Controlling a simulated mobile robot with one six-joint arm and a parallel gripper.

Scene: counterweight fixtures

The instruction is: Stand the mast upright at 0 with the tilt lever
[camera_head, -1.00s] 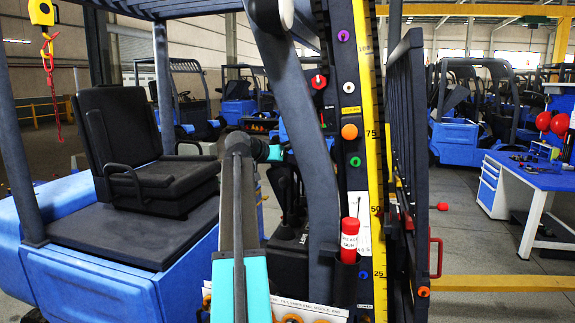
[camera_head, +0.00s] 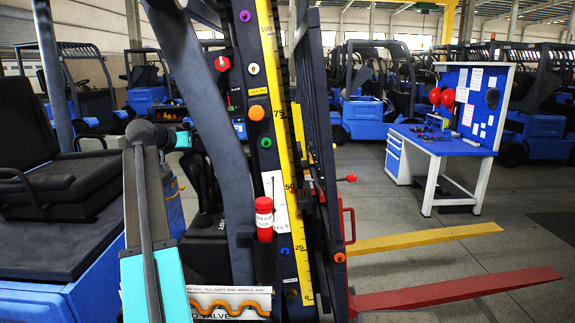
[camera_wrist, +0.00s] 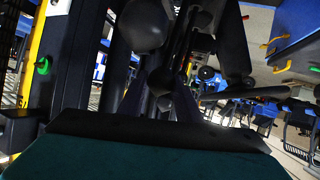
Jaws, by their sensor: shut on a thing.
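The mast (camera_head: 318,150) is a dark upright frame with a yellow number strip (camera_head: 284,150). In the head view its top leans to the left; the camera angle makes its true tilt hard to judge. A white plate with a thin dark line (camera_head: 275,195) stands beside the strip, its marks too small to read. Black levers (camera_head: 207,190) rise from the console behind the post. My gripper (camera_wrist: 162,98) shows dark in the wrist view, shut on a dark lever part below a black ball knob (camera_wrist: 146,24). I cannot tell which lever it is. The head view hides the fingers.
A thick dark post (camera_head: 210,130) stands close in front of the levers. The black seat (camera_head: 45,160) is at left. A red can (camera_head: 264,218) sits by the mast. Red (camera_head: 455,292) and yellow (camera_head: 425,238) forks reach right. A blue workbench (camera_head: 440,140) stands beyond open floor.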

